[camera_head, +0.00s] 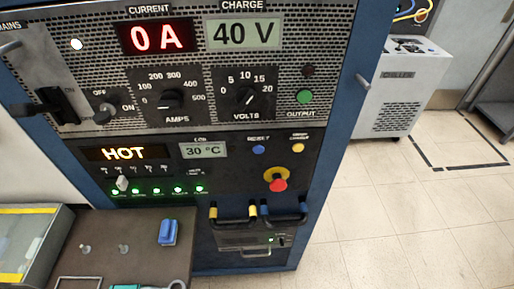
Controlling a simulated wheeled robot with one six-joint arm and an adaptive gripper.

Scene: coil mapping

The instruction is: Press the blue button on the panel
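The blue button (259,150) is a small round button on the lower black part of the panel (228,175). A label above it appears to read RESET. It sits right of the 30 °C display (203,150) and left of a yellow button (298,148). Nothing covers it. My gripper is not in view, so its place relative to the button cannot be told.
A red emergency-stop knob (278,184) sits below the blue button. Cables with yellow and blue ends (250,212) loop out below. A table (135,225) with a blue object (168,232) stands front left. Open floor (400,220) lies right, before the chiller (405,100).

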